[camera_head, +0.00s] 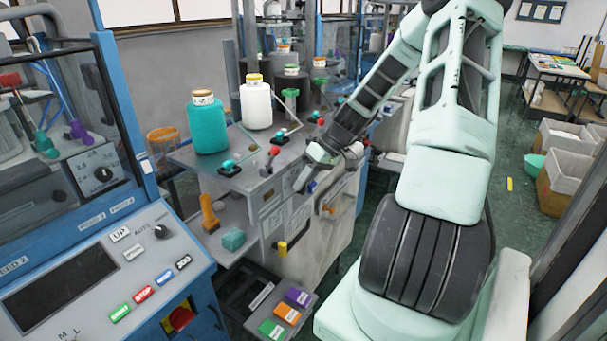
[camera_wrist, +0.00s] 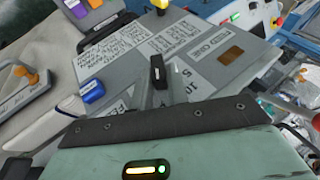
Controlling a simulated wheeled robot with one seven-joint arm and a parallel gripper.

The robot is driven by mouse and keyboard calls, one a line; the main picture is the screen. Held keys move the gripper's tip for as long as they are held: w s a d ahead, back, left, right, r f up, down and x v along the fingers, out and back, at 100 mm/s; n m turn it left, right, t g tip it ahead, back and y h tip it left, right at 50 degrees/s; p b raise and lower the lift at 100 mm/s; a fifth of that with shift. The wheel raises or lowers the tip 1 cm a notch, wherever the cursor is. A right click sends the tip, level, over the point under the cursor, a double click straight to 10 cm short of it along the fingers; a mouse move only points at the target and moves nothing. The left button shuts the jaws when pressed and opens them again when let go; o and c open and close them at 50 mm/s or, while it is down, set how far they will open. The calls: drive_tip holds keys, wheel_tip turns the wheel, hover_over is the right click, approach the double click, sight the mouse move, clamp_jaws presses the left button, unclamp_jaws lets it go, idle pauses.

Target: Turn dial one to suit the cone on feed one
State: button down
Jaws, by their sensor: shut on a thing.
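A teal cone (camera_head: 208,126) and a white cone (camera_head: 256,104) stand upright on the grey machine's top; I cannot read which feed each is on. My gripper (camera_head: 303,181) is at the machine's front panel, pointing down and left. In the wrist view, its grey fingers (camera_wrist: 157,88) are shut on a small black knob (camera_wrist: 157,68), which I take to be dial one. The knob stands on a grey panel (camera_wrist: 215,70) with printed text and a label that seems to read FEED.
A blue control console (camera_head: 130,250) with buttons and a dark screen fills the left. Another black dial (camera_head: 103,174) with numbers is above it. Purple, orange and green blocks (camera_head: 286,314) lie low in front.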

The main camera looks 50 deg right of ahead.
drive_tip(key=shift+d+f+y+p, duration=0.15)
drive_tip(key=shift+y+p, duration=0.2)
drive_tip(key=shift+y, duration=0.45)
drive_tip(key=c, duration=1.4)
unclamp_jaws()
drive_tip(key=b+v, duration=0.4)
drive_tip(key=v, duration=1.3)
drive_tip(key=shift+d+b, duration=0.35)
